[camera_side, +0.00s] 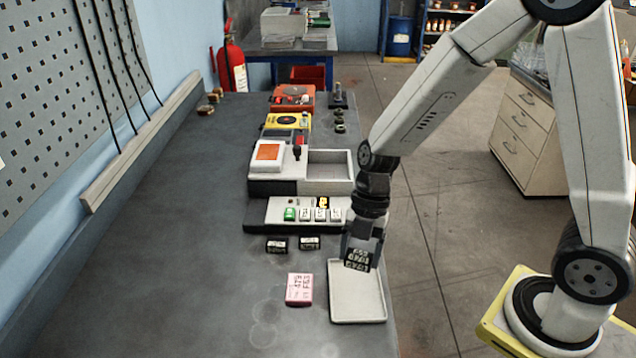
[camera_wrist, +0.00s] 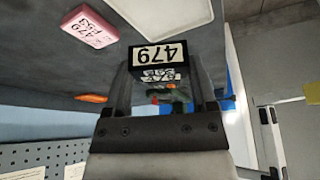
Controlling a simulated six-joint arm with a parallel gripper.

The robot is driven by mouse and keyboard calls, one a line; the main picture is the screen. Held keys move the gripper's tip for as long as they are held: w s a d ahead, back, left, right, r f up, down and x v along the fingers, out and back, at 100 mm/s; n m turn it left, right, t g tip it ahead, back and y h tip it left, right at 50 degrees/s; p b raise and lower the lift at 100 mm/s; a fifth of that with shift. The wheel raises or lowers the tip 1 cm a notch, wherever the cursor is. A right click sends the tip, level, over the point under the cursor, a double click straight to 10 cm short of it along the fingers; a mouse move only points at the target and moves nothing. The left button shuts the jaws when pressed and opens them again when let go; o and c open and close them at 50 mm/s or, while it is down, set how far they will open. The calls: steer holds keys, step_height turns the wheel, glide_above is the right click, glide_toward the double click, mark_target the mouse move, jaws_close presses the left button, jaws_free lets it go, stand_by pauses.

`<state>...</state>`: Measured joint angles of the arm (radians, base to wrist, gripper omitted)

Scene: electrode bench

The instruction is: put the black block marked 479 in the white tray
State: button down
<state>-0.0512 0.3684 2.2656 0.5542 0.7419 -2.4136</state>
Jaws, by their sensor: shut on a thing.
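In the wrist view the gripper's fingers (camera_wrist: 162,80) stand on both sides of the block (camera_wrist: 158,54), whose face reads 479 upside down. The white tray (camera_side: 338,300) lies at the bench's right edge. In the side view the block overlaps the tray's far end; its height above it is hard to tell. In the wrist view the tray (camera_wrist: 160,16) shows beyond the block, apart from it.
Two black blocks (camera_side: 276,246) (camera_side: 309,243) lie before a panel with keys (camera_side: 275,205).

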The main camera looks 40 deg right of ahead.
glide_above(354, 294)
steer(key=d, duration=0.1)
steer(key=shift+w+d+f, duration=0.1)
steer(key=shift+w+f, duration=0.1)
steer(key=shift+f, duration=0.9)
steer(key=shift+w+f, duration=0.15)
steer(key=shift+f, duration=0.9)
steer(key=shift+f, duration=1.8)
jaws_free()
steer(key=shift+f, duration=0.15)
steer(key=shift+r, duration=0.2)
steer(key=v, duration=1.2)
steer(key=shift+s+m, duration=0.1)
steer(key=shift+m, duration=0.2)
